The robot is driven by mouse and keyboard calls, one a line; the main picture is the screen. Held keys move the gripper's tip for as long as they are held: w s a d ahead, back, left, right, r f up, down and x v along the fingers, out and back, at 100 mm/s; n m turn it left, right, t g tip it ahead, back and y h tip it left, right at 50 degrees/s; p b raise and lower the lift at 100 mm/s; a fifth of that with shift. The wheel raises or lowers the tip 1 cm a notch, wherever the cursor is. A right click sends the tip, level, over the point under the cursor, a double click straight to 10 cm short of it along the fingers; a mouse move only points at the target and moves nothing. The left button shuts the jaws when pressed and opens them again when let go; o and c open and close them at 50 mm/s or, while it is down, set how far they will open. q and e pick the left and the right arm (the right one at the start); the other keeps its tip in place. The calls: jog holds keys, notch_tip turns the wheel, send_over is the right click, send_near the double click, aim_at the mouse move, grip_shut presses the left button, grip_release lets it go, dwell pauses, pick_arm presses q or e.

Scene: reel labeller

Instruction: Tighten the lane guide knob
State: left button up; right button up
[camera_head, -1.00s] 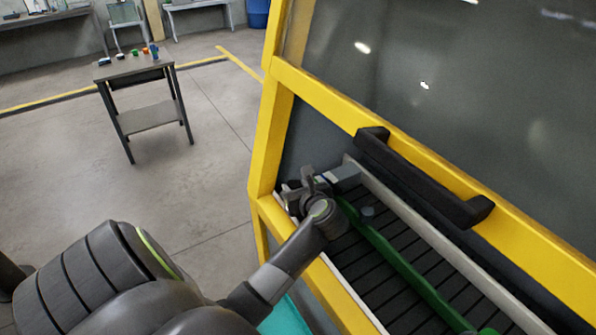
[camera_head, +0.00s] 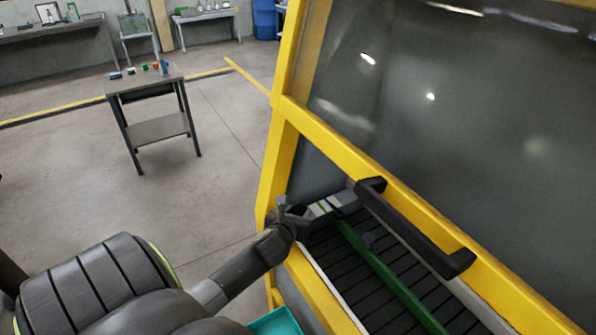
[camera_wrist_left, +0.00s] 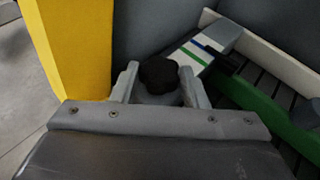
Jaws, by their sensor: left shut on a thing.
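The black lobed lane guide knob (camera_wrist_left: 159,74) is between the two grey fingers of my left gripper (camera_wrist_left: 158,86) in the left wrist view, and the gripper is shut on it. In the head view my left gripper (camera_head: 288,213) is at the near left corner of the yellow machine's opening, where it hides the knob. The green lane guide (camera_head: 385,269) runs lengthwise over the dark slatted conveyor. A pale scale with green and blue stripes (camera_wrist_left: 198,53) lies just beyond the knob. My right gripper is not in view.
A yellow post (camera_wrist_left: 75,45) stands close left of my left gripper. The raised clear cover with a black handle (camera_head: 415,228) slants above the conveyor. A small dark peg (camera_head: 367,240) stands at the green guide. A teal bin (camera_head: 274,322) is below; a small table (camera_head: 150,85) stands farther off.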

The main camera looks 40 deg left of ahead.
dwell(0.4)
pick_arm(q)
jog(key=o, duration=1)
jog(key=b+v, duration=0.3)
jog(key=v, duration=1.4)
jog(key=shift+s+a+b, duration=0.1)
jog(key=shift+s+b, duration=0.2)
jog(key=shift+b, duration=0.1)
